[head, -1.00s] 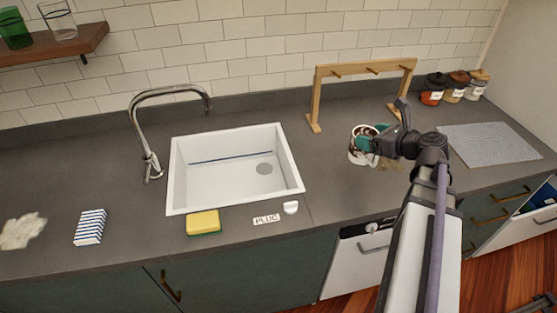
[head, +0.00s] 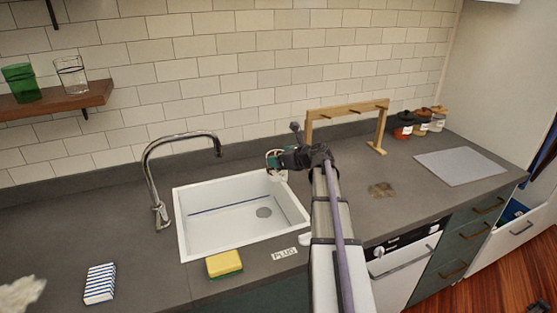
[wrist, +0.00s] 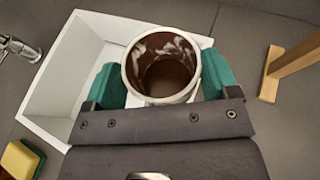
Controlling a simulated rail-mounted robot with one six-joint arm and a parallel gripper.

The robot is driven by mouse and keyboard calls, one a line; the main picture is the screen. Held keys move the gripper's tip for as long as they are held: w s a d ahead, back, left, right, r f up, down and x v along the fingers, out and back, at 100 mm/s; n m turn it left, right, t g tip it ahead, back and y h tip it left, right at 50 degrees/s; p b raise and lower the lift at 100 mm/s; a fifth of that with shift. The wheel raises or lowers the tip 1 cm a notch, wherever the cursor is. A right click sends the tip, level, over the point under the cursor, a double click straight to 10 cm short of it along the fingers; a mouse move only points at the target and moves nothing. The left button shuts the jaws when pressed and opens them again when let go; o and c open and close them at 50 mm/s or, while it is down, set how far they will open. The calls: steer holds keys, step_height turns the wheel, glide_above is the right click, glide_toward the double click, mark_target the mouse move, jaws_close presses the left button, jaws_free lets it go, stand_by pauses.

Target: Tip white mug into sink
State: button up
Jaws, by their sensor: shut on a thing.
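The white mug (wrist: 163,62) is between the teal fingers of my gripper (wrist: 160,82) in the wrist view. Its inside is coated with brown residue and whitish streaks, and its mouth faces the camera. In the head view my gripper (head: 278,159) is above the back right part of the white sink (head: 178,222). The mug is mostly hidden there behind the gripper. The wrist view shows the sink (wrist: 47,92) below and to the left of the mug. The sink has a round drain (head: 264,212).
A chrome faucet (head: 152,180) stands left of the sink. A yellow sponge (head: 224,263) and a "PLUG" label (head: 285,253) lie at its front. A wooden rack (head: 348,109) stands behind to the right. A brown stain (head: 382,190) marks the counter.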

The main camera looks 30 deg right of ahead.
steer(key=s+a+f+n+t+h+b, duration=0.1)
steer(key=s+a+f+n+h+b, duration=0.1)
steer(key=a+f+n+b, duration=0.3)
steer(key=a+n+h+b, duration=0.1)
steer(key=a+b, duration=0.1)
steer(key=a, duration=0.2)
steer(key=shift+s+a+f+t, duration=0.2)
steer(key=shift+t, duration=0.1)
stand_by(0.3)
steer(key=shift+s+a+f+n+t+h+b, duration=0.1)
steer(key=shift+a+f+n+t+h+b, duration=0.1)
steer(key=shift+a+f+n+h+b, duration=0.5)
steer(key=shift+s+a+f+n+t+h+b, duration=0.1)
steer(key=shift+f+n+t+b, duration=0.2)
steer(key=shift+b, duration=0.7)
steer(key=shift+s+a+r+n+h+b, duration=0.1)
steer(key=shift+a+n+h+b, duration=0.3)
steer(key=shift+n, duration=0.5)
